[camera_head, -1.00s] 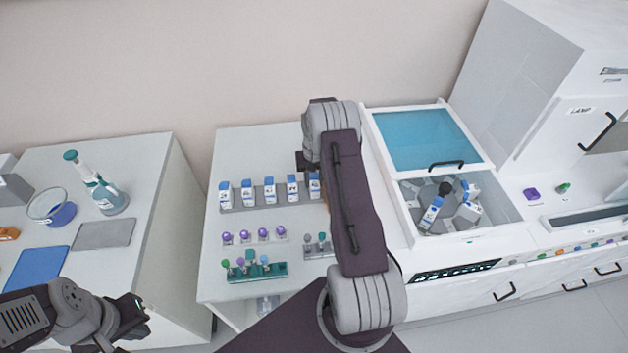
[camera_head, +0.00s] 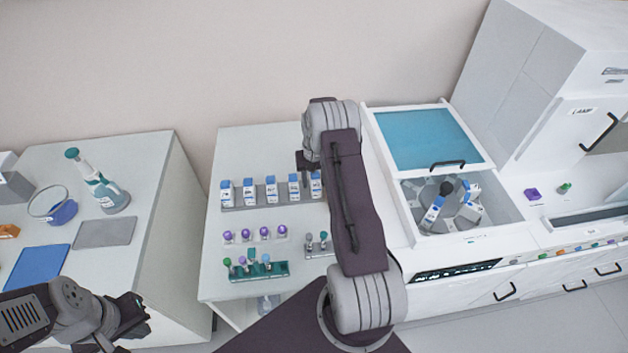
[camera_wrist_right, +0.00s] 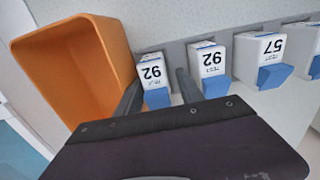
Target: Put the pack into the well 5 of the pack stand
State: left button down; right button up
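The pack (camera_wrist_right: 152,76), white with a blue end and a printed label, stands in the last slot of the pack stand beside an orange bin. In the head view this pack (camera_head: 316,185) is at the right end of the stand (camera_head: 262,204), partly behind my right arm. My right gripper (camera_wrist_right: 160,93) has its fingers on either side of the pack, with a gap on the right side, so it looks open. More packs (camera_wrist_right: 210,65) stand along the row. My left gripper (camera_head: 138,314) is low at the left, away from the stand; its fingers are unclear.
The orange bin (camera_wrist_right: 75,65) is close beside the right gripper. Purple-capped tubes (camera_head: 264,232) and a green tube rack (camera_head: 260,271) stand in front of the stand. A machine with an open blue lid (camera_head: 427,138) is to the right. A gap separates the left table (camera_head: 150,200).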

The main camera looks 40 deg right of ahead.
jog(key=shift+s+d, duration=0.1)
jog(key=shift+d, duration=0.15)
jog(key=shift+r, duration=0.1)
jog(key=shift+r, duration=0.4)
notch_tip(320, 180, up, 8)
jog(key=shift+a+r+b, duration=0.1)
jog(key=shift+b, duration=1.05)
